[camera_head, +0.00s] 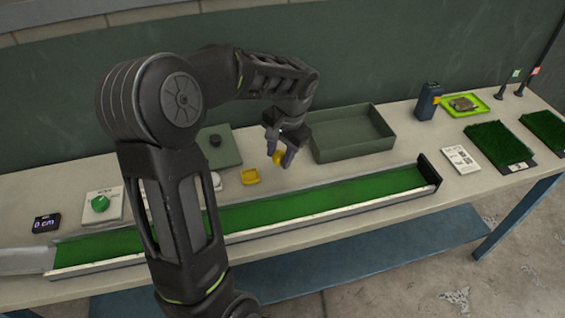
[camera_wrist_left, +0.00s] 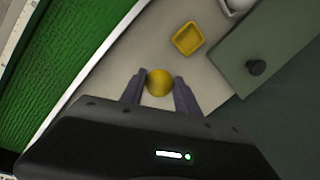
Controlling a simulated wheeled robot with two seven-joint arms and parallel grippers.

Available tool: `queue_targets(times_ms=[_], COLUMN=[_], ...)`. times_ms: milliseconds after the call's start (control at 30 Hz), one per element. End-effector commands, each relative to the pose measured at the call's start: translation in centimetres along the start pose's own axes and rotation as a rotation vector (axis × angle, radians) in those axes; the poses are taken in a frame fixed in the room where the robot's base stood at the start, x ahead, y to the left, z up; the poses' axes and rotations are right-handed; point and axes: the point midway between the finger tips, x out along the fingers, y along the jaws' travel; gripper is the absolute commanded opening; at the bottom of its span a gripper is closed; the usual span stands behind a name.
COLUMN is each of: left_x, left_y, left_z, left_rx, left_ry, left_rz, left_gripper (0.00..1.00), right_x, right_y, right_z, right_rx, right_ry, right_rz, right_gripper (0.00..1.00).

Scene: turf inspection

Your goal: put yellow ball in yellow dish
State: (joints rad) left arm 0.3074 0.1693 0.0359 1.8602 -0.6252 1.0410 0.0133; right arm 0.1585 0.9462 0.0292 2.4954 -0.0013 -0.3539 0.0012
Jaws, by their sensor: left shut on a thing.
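The yellow ball (camera_head: 279,158) is between the fingers of my left gripper (camera_head: 281,156). My left gripper is shut on it, above the table to the right of the yellow dish. The ball also shows in the left wrist view (camera_wrist_left: 159,83), with a finger of the gripper (camera_wrist_left: 159,90) on each side. The yellow dish (camera_head: 250,176) is small, square and empty, and stands on the table behind the green turf track. It also shows in the left wrist view (camera_wrist_left: 188,38), ahead of the fingertips and a little right. My right gripper is not in view.
A grey-green tray (camera_head: 352,134) stands right of my left gripper. The long turf track (camera_head: 330,194) runs along the front. A green knob on a white plate (camera_head: 100,204) is at the left.

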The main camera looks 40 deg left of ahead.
Motion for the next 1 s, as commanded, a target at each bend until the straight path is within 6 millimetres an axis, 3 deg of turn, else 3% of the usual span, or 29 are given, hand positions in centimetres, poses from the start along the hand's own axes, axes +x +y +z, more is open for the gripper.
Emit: queue_targets(times_ms=[300, 600, 967, 1000], left_x=[0.3, 3.7, 4.1, 4.1], left_y=[0.1, 0.8, 0.8, 0.8], left_z=[0.0, 0.1, 0.0, 0.0], left_rx=[0.0, 0.001, 0.0, 0.0], left_ry=[-0.001, -0.001, 0.0, 0.0], left_rz=[0.0, 0.002, 0.001, 0.001], left_gripper=[0.0, 0.0, 0.0, 0.38], right_x=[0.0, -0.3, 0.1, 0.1], right_y=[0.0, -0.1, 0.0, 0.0], right_z=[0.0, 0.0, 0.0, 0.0], right_rx=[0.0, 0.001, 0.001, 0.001], right_ry=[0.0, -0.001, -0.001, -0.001], right_rz=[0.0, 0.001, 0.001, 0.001], right_gripper=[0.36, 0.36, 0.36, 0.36])
